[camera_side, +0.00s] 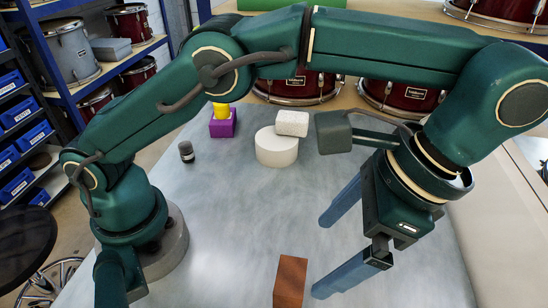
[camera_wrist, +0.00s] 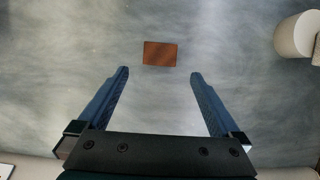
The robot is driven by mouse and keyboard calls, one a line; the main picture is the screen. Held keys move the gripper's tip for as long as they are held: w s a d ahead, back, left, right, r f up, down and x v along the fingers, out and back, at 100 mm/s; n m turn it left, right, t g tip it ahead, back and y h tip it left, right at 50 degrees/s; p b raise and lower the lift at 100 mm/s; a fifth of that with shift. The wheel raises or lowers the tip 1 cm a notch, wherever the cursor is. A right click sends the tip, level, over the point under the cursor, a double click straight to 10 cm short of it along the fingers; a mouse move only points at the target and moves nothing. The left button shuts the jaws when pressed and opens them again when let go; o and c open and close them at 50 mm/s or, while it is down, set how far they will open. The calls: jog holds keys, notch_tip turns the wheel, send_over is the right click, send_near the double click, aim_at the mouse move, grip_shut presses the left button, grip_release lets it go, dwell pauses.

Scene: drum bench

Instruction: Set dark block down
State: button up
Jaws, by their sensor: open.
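The dark block is a reddish-brown wood block (camera_side: 290,280) on the grey table at the bottom of the side view; its lower end is cut off by the frame. It also shows whole in the wrist view (camera_wrist: 160,53), lying just beyond my fingertips and roughly centred between them. My gripper (camera_side: 322,256) has its two blue fingers spread wide, and in the wrist view (camera_wrist: 161,73) nothing is between them. The fingers appear apart from the block. How high they are above the table is hard to tell.
A white round stand (camera_side: 277,152) bears a speckled white block (camera_side: 292,123). Behind it to the left are a purple block (camera_side: 222,124) with a yellow piece (camera_side: 221,109) on top and a small dark cylinder (camera_side: 186,151). The table around the brown block is clear.

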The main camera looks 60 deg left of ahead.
jog(key=w+a+r+n+t+h, duration=0.2)
jog(key=a+r+n+t+h, duration=0.15)
jog(key=a+r, duration=0.5)
jog(key=s+a+f+n+t, duration=0.2)
jog(key=a, duration=0.3)
jog(key=s+a+f+n+t, duration=0.3)
jog(key=a, duration=0.2)
jog(key=shift+a, duration=0.35)
jog(key=shift+s+n, duration=0.1)
jog(key=shift+n, duration=0.15)
dwell(0.4)
